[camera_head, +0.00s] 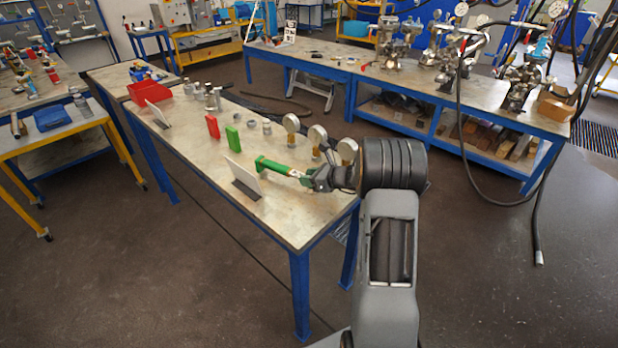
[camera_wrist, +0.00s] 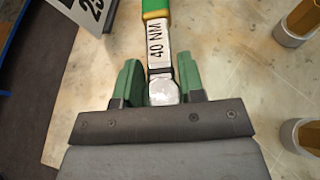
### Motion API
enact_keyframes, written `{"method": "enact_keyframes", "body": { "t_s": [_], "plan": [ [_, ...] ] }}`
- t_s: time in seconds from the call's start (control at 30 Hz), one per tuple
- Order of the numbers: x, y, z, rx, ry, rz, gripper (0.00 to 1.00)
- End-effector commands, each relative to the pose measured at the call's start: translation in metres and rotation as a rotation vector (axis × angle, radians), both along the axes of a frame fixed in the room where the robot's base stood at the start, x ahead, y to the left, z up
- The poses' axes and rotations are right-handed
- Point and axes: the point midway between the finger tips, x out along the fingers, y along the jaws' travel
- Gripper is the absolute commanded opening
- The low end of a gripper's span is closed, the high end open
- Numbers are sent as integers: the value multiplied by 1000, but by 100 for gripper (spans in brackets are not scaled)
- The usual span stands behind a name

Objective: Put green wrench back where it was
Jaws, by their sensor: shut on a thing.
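The green wrench (camera_head: 275,166) has a long green handle and a silver neck, and lies over the front part of the near table (camera_head: 290,215). In the wrist view the wrench (camera_wrist: 159,45) shows a "40 NM" label, with its handle pointing away from me. My gripper (camera_head: 308,181) is shut on the wrench's silver end; in the wrist view its green fingers (camera_wrist: 160,82) stand on both sides of that end. I cannot tell whether the wrench touches the tabletop or hangs just above it.
A white sign plate (camera_head: 243,177) on a dark base stands left of the wrench. Gauges (camera_head: 317,134) stand close behind my gripper. Red (camera_head: 212,126) and green (camera_head: 232,138) upright blocks and a red bin (camera_head: 148,91) are farther along. The table's front corner is clear.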

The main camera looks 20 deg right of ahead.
Motion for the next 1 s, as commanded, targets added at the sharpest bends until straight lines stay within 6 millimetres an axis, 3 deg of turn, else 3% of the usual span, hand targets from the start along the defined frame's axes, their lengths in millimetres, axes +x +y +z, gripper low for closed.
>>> {"method": "enact_keyframes", "body": {
  "t_s": [0.63, 0.67, 1.0],
  "plan": [
    [1, 0, -8, 1, -5, 0, 0],
    [1, 0, -8, 1, -5, 0, 37],
    [0, 0, -9, 1, -1, 0, 66]
  ]
}}
